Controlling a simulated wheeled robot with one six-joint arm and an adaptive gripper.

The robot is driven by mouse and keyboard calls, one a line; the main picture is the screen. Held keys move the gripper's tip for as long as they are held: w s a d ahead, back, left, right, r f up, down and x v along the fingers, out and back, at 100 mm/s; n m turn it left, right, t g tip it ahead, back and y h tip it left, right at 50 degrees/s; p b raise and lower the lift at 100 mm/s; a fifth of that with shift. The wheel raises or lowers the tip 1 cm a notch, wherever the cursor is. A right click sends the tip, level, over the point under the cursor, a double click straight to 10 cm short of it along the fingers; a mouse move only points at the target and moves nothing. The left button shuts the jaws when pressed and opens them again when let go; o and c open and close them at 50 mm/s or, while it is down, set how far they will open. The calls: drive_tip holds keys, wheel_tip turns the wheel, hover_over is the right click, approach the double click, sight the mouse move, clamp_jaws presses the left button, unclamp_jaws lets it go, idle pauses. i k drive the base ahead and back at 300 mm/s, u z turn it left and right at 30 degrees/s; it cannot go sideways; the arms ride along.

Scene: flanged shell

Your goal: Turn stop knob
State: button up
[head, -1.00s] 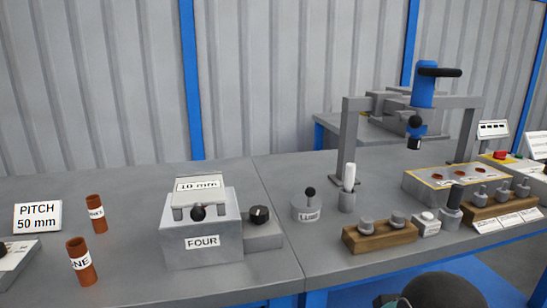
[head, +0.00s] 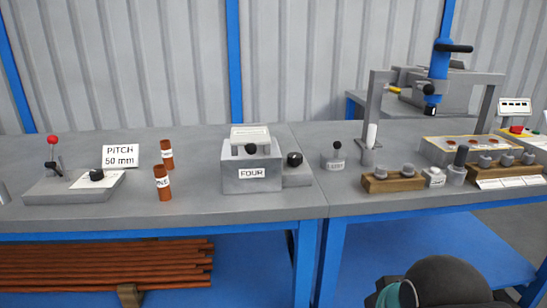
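No knob carries a readable "stop" label. One black knob (head: 294,160) sits on a low grey block at the right side of the grey box marked FOUR (head: 252,184). Another black knob (head: 97,175) sits on a white plate on the flat grey fixture (head: 60,193) at the left of the bench. That fixture also bears a lever with a red ball (head: 53,141). My gripper's fingers are not in view; only a dark rounded part of my arm shows at the bottom right, well in front of the bench.
A PITCH 50 mm sign (head: 120,156) and two brown tubes (head: 162,183) stand between the fixture and the box. A lubricant pot (head: 333,159), a wooden rack (head: 392,182) and a press (head: 439,75) are on the right. Brown rods (head: 110,271) lie below the bench.

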sight(294, 158)
drive_tip(key=u, duration=0.45)
drive_tip(key=i, duration=0.6)
drive_tip(key=z, duration=1.25)
